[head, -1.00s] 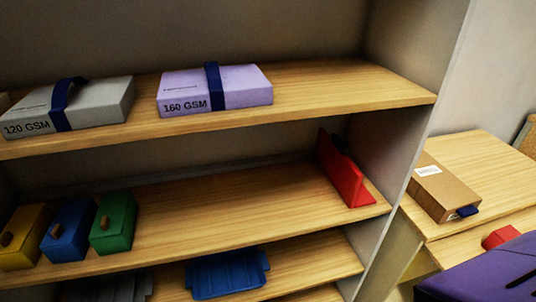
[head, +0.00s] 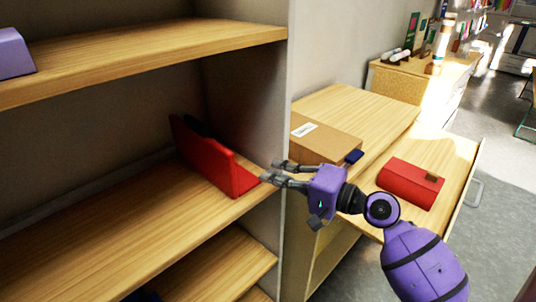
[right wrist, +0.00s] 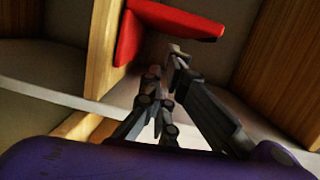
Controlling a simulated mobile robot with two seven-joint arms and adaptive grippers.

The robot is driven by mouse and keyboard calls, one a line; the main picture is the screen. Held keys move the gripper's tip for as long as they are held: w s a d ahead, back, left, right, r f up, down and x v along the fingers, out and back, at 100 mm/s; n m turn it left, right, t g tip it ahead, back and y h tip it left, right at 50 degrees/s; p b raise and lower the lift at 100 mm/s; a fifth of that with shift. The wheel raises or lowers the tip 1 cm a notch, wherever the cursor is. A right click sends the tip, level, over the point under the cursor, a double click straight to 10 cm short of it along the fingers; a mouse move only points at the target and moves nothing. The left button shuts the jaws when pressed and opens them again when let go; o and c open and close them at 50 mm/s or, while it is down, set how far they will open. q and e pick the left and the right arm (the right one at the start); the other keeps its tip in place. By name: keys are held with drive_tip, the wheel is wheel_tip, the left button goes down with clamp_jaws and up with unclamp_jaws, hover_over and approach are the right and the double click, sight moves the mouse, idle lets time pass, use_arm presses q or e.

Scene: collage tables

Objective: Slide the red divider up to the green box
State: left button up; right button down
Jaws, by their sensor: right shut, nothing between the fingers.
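The red divider (head: 215,165) stands upright on the middle shelf (head: 110,225), near the shelf's right side wall. It also shows at the top of the right wrist view (right wrist: 182,20). My right gripper (head: 270,171) is at the shelf's front right corner, just right of the divider's front end. Its fingers are shut and empty, pointing in towards the shelf; they also show in the right wrist view (right wrist: 165,62), below the divider. I cannot tell whether they touch it. The green box is outside the current views, and so is my left gripper.
The shelf's side panel (head: 289,235) stands close beside my right gripper. The visible middle shelf left of the divider is clear. A cardboard box (head: 325,140) and a red case (head: 411,183) lie on wooden surfaces to the right. A purple package (head: 12,55) sits on the upper shelf.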

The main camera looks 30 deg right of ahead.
sight(213, 143)
drive_tip(key=shift+y, duration=0.4)
drive_tip(key=w+a+r, duration=0.1)
drive_tip(key=w, duration=0.2)
drive_tip(key=w+a+r, duration=0.1)
drive_tip(key=w+a, duration=0.1)
drive_tip(key=w, duration=0.1)
drive_tip(key=w+a+r+p, duration=0.1)
drive_tip(key=w+a, duration=0.1)
drive_tip(key=shift+w+a, duration=0.25)
drive_tip(key=shift+w, duration=0.15)
